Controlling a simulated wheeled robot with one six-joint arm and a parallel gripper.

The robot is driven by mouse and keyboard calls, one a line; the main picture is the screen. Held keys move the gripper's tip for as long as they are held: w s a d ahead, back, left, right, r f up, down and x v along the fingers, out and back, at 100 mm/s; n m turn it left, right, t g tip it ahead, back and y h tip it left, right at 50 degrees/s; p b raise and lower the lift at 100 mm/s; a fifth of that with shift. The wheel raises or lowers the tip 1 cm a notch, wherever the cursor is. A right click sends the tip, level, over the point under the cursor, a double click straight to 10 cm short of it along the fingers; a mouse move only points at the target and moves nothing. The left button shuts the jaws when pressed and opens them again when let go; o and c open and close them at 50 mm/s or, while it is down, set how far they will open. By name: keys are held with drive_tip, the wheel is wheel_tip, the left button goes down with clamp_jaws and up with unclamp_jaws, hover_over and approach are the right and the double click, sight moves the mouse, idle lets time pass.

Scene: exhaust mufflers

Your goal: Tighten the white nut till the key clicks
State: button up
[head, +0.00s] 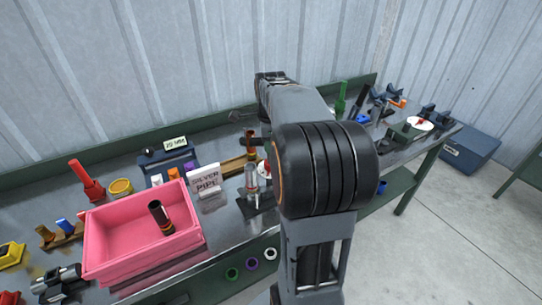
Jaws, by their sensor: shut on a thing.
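My arm fills the middle of the head view and hides much of the bench behind it. My gripper and whatever it holds are hidden behind the arm.
A pink bin (100,250) with a dark cylinder (160,217) inside stands at the left. A white sign (204,180) stands beside it. At the right are a white disc with red (420,123) and dark fixtures. Coloured rings (251,264) hang at the bench front.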

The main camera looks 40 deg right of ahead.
drive_tip(key=shift+r+p, duration=2.25)
drive_tip(key=shift+r, duration=0.7)
drive_tip(key=shift+d, duration=0.1)
